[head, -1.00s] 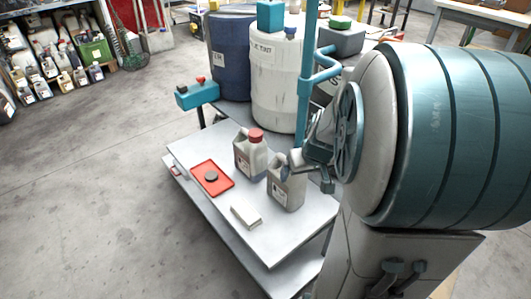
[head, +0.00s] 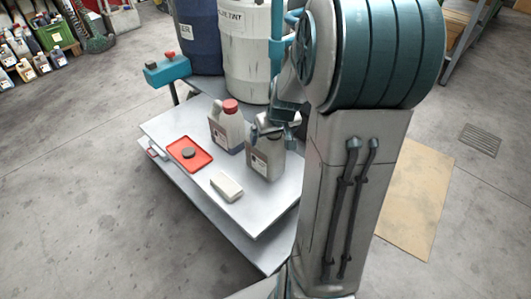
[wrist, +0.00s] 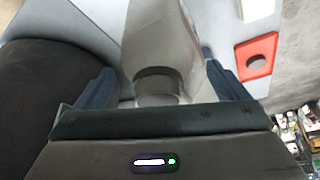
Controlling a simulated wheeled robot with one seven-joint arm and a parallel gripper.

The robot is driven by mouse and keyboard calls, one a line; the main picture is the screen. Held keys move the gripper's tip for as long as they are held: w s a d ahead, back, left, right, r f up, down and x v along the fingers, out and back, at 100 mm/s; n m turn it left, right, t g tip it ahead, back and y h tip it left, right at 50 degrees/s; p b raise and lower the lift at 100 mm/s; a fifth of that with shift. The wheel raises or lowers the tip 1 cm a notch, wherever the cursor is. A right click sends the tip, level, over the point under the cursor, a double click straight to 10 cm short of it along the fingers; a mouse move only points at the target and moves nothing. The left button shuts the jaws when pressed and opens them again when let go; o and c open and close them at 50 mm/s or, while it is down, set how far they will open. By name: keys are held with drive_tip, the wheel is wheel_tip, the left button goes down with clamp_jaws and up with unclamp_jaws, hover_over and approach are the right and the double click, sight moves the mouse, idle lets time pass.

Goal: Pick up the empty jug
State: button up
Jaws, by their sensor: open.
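A grey jug (head: 266,158) with no red cap showing stands upright on the cart's top, with a label on its front. A second grey jug (head: 227,130) with a red cap stands just behind it to the left. My gripper (head: 272,124) is at the top of the capless jug and hides its neck in the head view. In the wrist view my gripper (wrist: 158,75) is open, with one finger on each side of the jug (wrist: 162,35). The jug's neck lies between the fingers, near the palm. Whether the fingers touch it I cannot tell.
The cart top (head: 235,210) also holds a red tray (head: 203,162) with a dark round piece (head: 188,153) and a white block (head: 226,186). A blue drum (head: 197,35) and a white drum (head: 247,60) stand behind. The cart's front edge is clear.

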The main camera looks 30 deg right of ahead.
drive_tip(key=c, duration=1.3)
drive_tip(key=shift+c, duration=0.2)
drive_tip(key=shift+r, duration=0.2)
